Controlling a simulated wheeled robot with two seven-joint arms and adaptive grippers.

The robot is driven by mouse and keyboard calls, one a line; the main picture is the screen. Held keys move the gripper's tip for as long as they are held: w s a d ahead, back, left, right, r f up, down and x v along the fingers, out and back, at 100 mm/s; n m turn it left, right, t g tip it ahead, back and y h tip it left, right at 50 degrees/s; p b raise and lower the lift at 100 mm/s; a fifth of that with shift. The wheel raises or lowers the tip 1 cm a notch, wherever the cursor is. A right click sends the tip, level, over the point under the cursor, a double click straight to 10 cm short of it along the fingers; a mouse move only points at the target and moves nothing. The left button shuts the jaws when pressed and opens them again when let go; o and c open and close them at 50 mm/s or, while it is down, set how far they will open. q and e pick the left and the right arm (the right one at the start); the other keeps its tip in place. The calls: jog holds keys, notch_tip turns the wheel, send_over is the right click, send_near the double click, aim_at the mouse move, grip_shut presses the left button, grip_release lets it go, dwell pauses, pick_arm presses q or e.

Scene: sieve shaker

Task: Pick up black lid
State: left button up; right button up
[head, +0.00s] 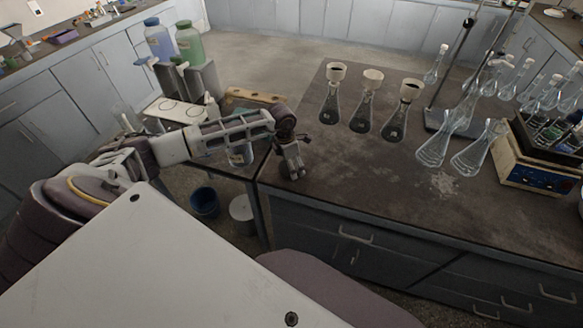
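I cannot make out a black lid in the head view. My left gripper (292,172) reaches in from the left and points down over the left end of the dark bench (390,190). It is small and dark against the bench top, so I cannot tell whether its fingers are apart or hold anything. Anything right under it is hidden. My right gripper is not in view.
Flasks with funnels (331,97) stand in a row at the bench's back. Clear flasks (436,145) and a blue-fronted device (540,178) stand at the right. A blue bucket (204,203) is on the floor. The bench's front middle is clear.

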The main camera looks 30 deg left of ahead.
pick_arm(q)
jog(key=c, duration=0.8)
jog(key=shift+s, duration=0.1)
jog(key=shift+c, duration=0.6)
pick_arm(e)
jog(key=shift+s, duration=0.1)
pick_arm(q)
jog(key=shift+s+f, duration=0.1)
jog(key=shift+s, duration=0.05)
jog(key=shift+c, duration=0.4)
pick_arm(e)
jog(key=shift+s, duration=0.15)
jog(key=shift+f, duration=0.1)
pick_arm(q)
jog(key=shift+r, duration=0.35)
jog(key=c, duration=0.3)
jog(key=shift+r, duration=0.35)
jog(key=c, duration=0.7)
jog(key=r, duration=0.6)
jog(key=r+b, duration=0.1)
jog(key=r, duration=0.2)
jog(key=shift+w, duration=0.25)
grip_shut()
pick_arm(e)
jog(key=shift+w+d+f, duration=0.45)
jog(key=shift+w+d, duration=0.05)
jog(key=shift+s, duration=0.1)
